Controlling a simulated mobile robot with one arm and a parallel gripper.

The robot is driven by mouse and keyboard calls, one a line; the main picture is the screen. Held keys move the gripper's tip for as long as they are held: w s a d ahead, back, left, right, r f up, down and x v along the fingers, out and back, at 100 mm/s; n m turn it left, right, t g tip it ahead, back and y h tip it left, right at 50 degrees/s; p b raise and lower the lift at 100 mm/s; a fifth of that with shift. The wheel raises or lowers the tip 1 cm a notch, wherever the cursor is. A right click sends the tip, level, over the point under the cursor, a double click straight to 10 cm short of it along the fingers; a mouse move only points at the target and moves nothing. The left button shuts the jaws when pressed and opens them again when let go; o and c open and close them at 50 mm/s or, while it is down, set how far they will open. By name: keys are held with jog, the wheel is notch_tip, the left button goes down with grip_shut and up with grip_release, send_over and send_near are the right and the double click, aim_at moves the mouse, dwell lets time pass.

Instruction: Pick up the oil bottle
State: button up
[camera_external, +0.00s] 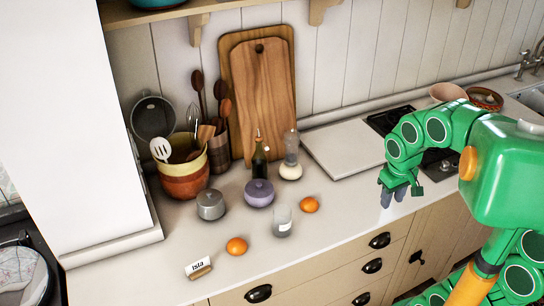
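The oil bottle (259,160) is a dark, slim bottle standing upright on the counter, in front of the wooden cutting boards. Its lower part is hidden behind a purple lidded pot (259,193). My gripper (393,198) hangs at the end of my green arm near the counter's front edge, well to the right of the bottle and apart from it. Its fingers point down and nothing shows between them. The fingers are small here, and I cannot tell how far apart they are.
A glass jar (282,221), a shaker (291,158) and an orange (309,204) stand near the bottle. A grey pot (211,205), another orange (236,246) and a label block (199,268) are farther left. Cutting boards (265,90) lean behind. The counter (345,215) is clear between gripper and jar.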

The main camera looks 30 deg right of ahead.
jog(key=w+d+t+h, duration=0.1)
jog(key=w+d+t, duration=0.1)
jog(key=w, duration=0.7)
jog(key=w+d+t+h, duration=0.1)
jog(key=w+d+t, duration=0.15)
jog(key=w, duration=0.65)
jog(key=w+a+r+n+t+y, duration=0.1)
jog(key=w+a+t, duration=0.15)
jog(key=w, duration=0.65)
jog(key=w+a+n+t+y, duration=0.2)
jog(key=w+t, duration=0.2)
jog(key=w, duration=0.5)
jog(key=n+t+y, duration=0.2)
jog(key=n+y, duration=0.2)
jog(key=y, duration=0.5)
send_over(259, 154)
jog(key=w, duration=0.2)
jog(key=shift+d+f, duration=0.1)
jog(key=shift+f, duration=3.15)
jog(key=shift+w+a, duration=0.3)
jog(key=shift+w, duration=0.15)
